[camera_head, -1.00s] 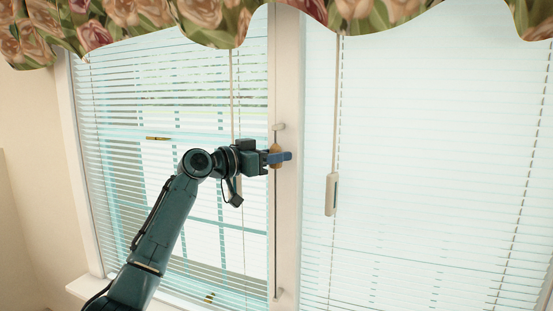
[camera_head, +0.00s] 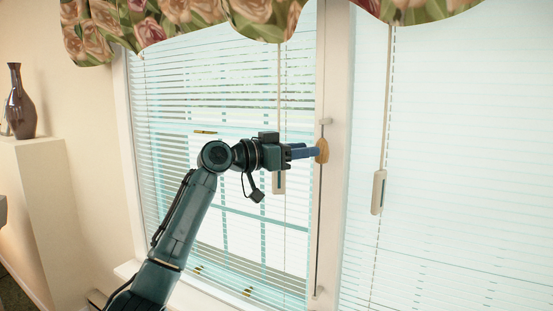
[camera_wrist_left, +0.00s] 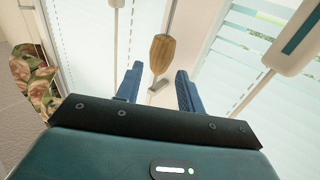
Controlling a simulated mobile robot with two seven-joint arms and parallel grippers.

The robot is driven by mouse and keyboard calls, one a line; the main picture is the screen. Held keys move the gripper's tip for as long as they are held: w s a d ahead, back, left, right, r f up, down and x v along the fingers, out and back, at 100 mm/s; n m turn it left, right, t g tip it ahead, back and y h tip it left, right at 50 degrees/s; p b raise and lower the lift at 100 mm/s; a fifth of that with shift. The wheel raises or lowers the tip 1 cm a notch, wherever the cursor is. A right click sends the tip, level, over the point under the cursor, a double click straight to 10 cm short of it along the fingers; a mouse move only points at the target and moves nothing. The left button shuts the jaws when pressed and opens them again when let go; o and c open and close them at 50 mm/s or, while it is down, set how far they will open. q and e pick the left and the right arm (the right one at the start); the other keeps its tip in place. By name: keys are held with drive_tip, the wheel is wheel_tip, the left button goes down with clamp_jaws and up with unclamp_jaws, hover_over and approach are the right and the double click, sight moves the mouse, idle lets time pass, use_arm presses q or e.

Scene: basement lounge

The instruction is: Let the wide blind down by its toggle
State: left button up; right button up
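The toggle (camera_head: 322,151) is a tan wooden piece on a thin cord that runs down the white post between the two windows. In the left wrist view the toggle (camera_wrist_left: 161,53) hangs just beyond and between my fingertips, not gripped. My left gripper (camera_head: 308,152) is open, its blue fingers pointing right at the toggle. Both fingers (camera_wrist_left: 158,74) stand apart in the wrist view. Slatted blinds cover the left window (camera_head: 175,110) and the right window (camera_head: 460,150); the right one looks wider, and its bottom edge is out of view. My right gripper is not in view.
A flowered valance (camera_head: 205,18) hangs across the top. White cord pulls hang before the left blind (camera_head: 279,182) and right blind (camera_head: 378,192). Small cleats (camera_head: 318,292) sit on the post. A dark vase (camera_head: 18,105) stands on a ledge at far left.

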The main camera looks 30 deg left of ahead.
use_arm(q)
drive_tip(key=b+v, duration=0.1)
drive_tip(key=v, duration=0.6)
drive_tip(key=shift+s+b, duration=0.3)
drive_tip(key=shift+b, duration=0.05)
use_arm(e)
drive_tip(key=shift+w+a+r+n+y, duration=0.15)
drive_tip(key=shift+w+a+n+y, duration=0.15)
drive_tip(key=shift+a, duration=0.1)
use_arm(q)
drive_tip(key=shift+a, duration=0.15)
